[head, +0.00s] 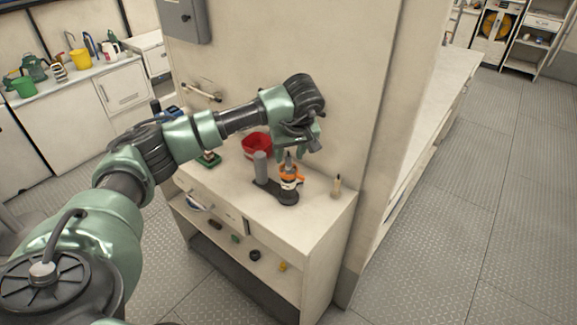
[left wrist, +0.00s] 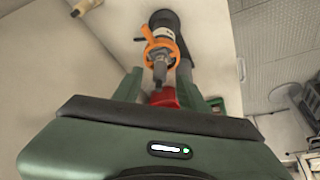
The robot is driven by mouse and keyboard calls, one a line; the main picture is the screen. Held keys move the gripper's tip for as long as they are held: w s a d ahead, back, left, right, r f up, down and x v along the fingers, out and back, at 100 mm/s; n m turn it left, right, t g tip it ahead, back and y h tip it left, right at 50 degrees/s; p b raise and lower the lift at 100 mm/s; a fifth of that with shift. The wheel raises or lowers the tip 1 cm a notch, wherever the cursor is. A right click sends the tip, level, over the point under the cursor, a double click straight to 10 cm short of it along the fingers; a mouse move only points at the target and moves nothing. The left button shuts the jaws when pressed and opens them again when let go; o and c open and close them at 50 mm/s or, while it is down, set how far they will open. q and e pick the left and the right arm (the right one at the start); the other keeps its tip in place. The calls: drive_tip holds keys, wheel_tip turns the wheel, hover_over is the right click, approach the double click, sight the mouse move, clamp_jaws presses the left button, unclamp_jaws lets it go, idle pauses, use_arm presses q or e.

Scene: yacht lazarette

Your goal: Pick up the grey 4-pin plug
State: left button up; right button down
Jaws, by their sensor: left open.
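The grey 4-pin plug (head: 288,160) stands upright at the top of an orange collar (head: 291,177) on a dark stand (head: 287,196) on the workbench. In the left wrist view the plug (left wrist: 160,68) shows just beyond and between my fingers, with the orange collar (left wrist: 150,46) around the part behind it. My left gripper (head: 297,150) is open, fingers pointing down, over the plug. In the wrist view the left gripper (left wrist: 158,85) has a finger to either side of the plug's line. I cannot tell whether they touch it. My right gripper is not in view.
A grey post (head: 261,167) rises beside the stand. The wall (head: 340,100) is close behind my arm. The front of the bench top (head: 240,190) is mostly clear.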

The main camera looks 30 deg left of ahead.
sight(289, 157)
use_arm(q)
drive_tip(key=shift+p+x, duration=0.55)
drive_tip(key=shift+x, duration=1.2)
drive_tip(key=shift+d, duration=0.1)
clamp_jaws()
